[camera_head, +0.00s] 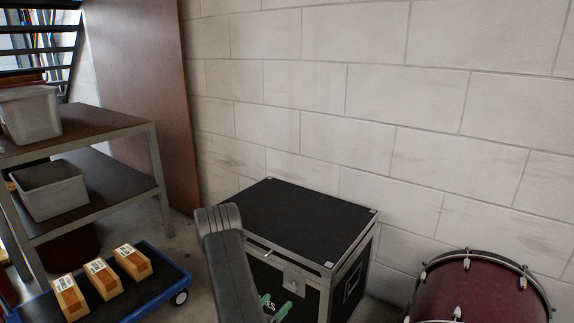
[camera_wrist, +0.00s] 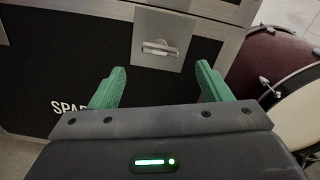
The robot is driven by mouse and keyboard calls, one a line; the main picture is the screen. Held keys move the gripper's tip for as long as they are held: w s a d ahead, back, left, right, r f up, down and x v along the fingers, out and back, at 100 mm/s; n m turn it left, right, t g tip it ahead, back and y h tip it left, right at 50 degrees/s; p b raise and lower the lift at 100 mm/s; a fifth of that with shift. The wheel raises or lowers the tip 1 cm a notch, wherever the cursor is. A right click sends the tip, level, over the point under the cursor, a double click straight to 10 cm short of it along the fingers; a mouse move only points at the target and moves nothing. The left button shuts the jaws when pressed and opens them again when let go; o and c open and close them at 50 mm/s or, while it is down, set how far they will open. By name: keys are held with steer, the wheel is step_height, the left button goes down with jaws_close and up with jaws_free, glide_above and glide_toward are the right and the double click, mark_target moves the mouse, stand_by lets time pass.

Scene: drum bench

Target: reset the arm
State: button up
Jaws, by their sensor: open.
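My gripper (camera_wrist: 158,88) shows in the wrist view with its two green fingers spread wide and nothing between them. It faces the front of a black flight case (camera_wrist: 65,60) with metal edging and a recessed latch. In the head view, my grey arm reaches down in front of the case (camera_head: 300,222), and the green fingertips of my gripper (camera_head: 275,308) show low at the bottom edge. The arm hides part of the case's front and left side. I cannot tell whether the fingers touch the case.
A dark red drum (camera_head: 470,295) stands right of the case. A blue trolley (camera_head: 150,300) with several small boxes (camera_head: 103,279) is at left. Behind it stands a shelf (camera_head: 100,122) with grey bins (camera_head: 50,188). A block wall (camera_head: 370,90) closes the back.

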steer(key=s+a+r+m+g+h+p, duration=0.1)
steer(key=s, duration=0.5)
steer(key=shift+s+a+r+m, duration=0.25)
steer(key=shift+m, duration=0.05)
stand_by(0.3)
